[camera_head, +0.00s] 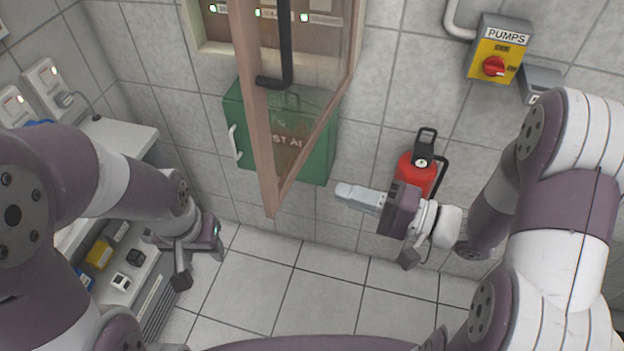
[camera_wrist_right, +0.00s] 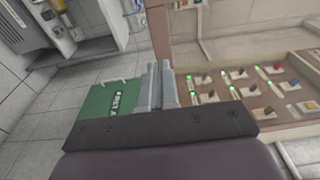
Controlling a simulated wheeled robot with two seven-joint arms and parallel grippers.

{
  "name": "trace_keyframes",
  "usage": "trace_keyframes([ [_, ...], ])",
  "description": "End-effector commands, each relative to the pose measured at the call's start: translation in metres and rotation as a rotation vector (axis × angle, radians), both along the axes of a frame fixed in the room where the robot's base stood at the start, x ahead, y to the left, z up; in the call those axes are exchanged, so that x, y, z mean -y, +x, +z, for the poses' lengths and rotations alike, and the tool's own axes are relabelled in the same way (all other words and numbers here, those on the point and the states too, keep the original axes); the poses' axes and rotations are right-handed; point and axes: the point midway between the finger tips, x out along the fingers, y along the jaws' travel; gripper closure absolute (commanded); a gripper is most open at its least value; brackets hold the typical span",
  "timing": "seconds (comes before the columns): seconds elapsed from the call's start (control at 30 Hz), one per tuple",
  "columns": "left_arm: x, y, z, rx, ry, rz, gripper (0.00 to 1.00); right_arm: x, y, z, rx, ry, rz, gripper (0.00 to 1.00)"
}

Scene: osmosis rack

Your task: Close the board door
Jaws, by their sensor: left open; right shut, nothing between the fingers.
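The board door (camera_head: 263,150) is a brown wooden frame with a clear pane and a black bar handle (camera_head: 287,45). It stands swung open, out from the board (camera_head: 215,47) at the top of the head view. My right gripper (camera_head: 343,191) is shut and empty, to the right of the door and below its lower edge. In the right wrist view its fingers (camera_wrist_right: 161,75) point towards a brown upright of the door frame (camera_wrist_right: 160,35); I cannot tell whether they touch. The board's switches and green lights (camera_wrist_right: 235,88) show at right there. My left gripper (camera_head: 201,265) is open and empty at lower left.
A green first-aid box (camera_head: 240,115) hangs behind the door. A yellow PUMPS switch (camera_head: 497,55) is on the wall. A bench (camera_head: 125,137) is at left. The tiled floor (camera_head: 315,300) is clear.

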Motion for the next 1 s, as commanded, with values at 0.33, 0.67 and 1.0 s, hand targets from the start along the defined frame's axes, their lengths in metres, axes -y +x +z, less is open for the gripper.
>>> trace_keyframes([
  [0.33, 0.000, 0.000, 0.008, 0.000, 0.000, 0.000, 0.49, -0.056, 0.025, 0.001, 0.001, -0.002, 0.003, 1.00],
  [0.67, 0.000, 0.000, 0.008, 0.000, 0.000, 0.000, 0.49, -0.065, 0.030, 0.000, 0.001, -0.003, -0.002, 1.00],
  [1.0, 0.000, 0.000, 0.010, 0.000, 0.000, 0.000, 0.49, -0.070, 0.036, 0.001, 0.001, -0.002, -0.012, 1.00],
])
